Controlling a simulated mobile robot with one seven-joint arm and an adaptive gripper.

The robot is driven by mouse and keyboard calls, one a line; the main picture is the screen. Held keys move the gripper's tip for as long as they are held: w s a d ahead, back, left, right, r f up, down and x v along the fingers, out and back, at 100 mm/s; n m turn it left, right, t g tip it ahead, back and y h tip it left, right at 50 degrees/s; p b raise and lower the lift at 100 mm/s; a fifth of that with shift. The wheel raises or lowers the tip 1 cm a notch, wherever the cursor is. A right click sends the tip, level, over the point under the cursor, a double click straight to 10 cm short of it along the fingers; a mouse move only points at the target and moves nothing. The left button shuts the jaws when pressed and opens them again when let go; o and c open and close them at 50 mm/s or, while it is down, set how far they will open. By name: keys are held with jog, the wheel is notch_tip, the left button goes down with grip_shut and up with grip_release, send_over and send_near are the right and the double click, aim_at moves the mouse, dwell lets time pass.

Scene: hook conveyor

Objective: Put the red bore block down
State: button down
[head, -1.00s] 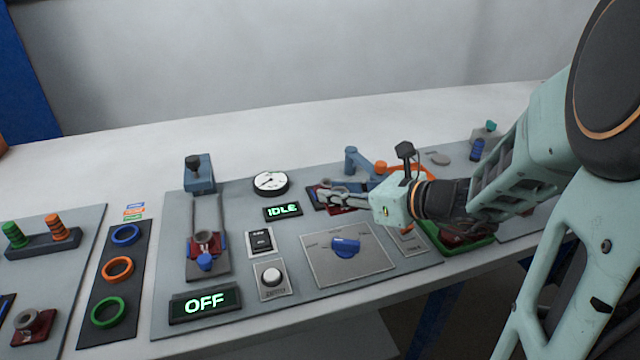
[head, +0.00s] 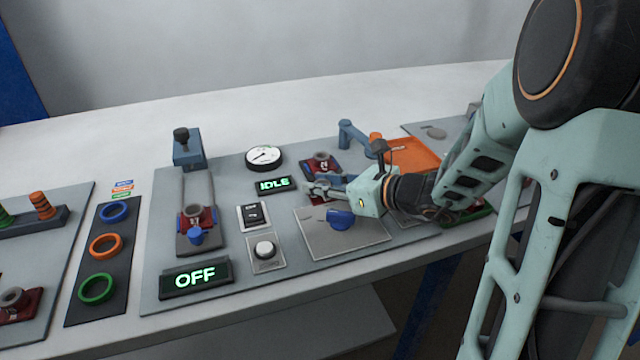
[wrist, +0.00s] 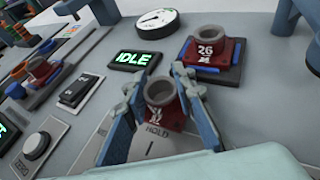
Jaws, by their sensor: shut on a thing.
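The red bore block (wrist: 168,116) with a grey ring on top is between the two blue-grey fingers of my gripper (wrist: 159,80) in the wrist view. It is upright, over the panel near the word HOLD; I cannot tell whether it touches the panel. In the head view my gripper (head: 312,188) is just in front of a dark and blue fixture (wrist: 222,77), and the fingers mostly hide the held block. A second red bore block (wrist: 212,52), marked 26, sits on that fixture; it also shows in the head view (head: 321,167).
A blue knob (head: 340,219) on a grey plate is close by my gripper. The IDLE display (head: 273,184) and round gauge (head: 263,158) lie left of the fixture. Another red block (head: 207,218) sits on the slide at left. An orange tray (head: 415,155) is behind my wrist.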

jog(key=c, duration=1.6)
grip_release()
jog(key=shift+f, duration=0.1)
